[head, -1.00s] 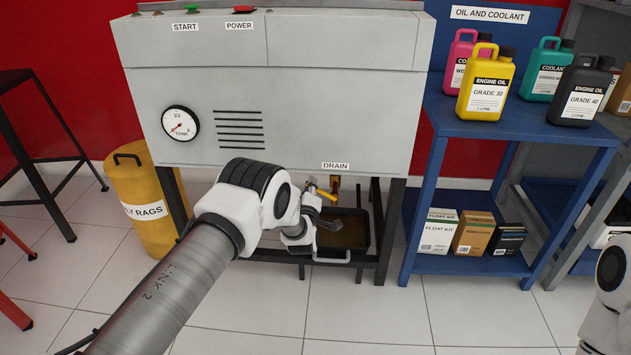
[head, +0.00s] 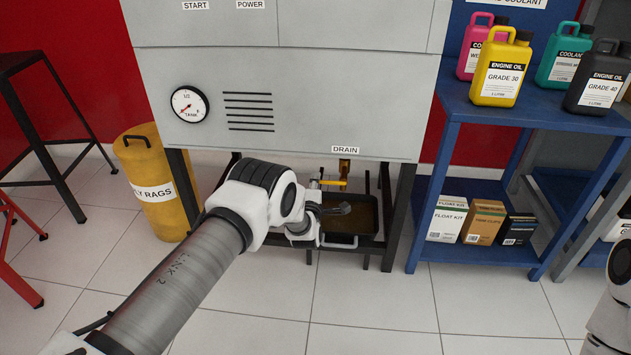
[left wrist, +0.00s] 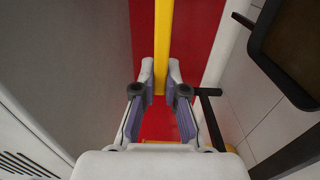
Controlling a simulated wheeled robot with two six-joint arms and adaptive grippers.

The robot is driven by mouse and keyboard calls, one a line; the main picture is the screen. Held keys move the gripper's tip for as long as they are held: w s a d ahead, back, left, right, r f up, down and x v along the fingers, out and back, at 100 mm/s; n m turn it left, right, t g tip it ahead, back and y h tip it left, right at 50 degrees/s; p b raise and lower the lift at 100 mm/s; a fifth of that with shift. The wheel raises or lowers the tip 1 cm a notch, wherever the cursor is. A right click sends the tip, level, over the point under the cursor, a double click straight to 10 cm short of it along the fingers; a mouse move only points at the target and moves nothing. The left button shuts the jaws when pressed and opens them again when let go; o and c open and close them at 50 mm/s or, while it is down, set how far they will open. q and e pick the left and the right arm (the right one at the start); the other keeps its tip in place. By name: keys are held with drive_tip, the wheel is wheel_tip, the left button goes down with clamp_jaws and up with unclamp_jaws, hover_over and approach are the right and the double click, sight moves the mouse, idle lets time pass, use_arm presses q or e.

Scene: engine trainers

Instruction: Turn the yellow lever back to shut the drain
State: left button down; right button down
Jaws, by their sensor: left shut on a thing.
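The yellow lever (head: 333,183) sits below the DRAIN label (head: 345,149) under the grey cabinet (head: 290,105). It lies roughly level in the head view, pointing left from the brass outlet (head: 345,166). My left gripper (head: 318,184) is at its left end. In the left wrist view the yellow lever (left wrist: 163,40) runs between the two fingertips of my left gripper (left wrist: 161,72), which are shut on it. The arm's wrist hides part of the grip in the head view. My right gripper is not in view.
A black drain pan (head: 374,240) with brown liquid sits under the outlet, between the cabinet's dark legs. A yellow rag bin (head: 155,215) stands left. A blue shelf (head: 445,150) with bottles and boxes stands right. The tiled floor in front is clear.

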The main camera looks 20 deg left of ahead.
use_arm(q)
drive_tip(key=c, duration=1.2)
unclamp_jaws()
drive_tip(key=v, duration=1.2)
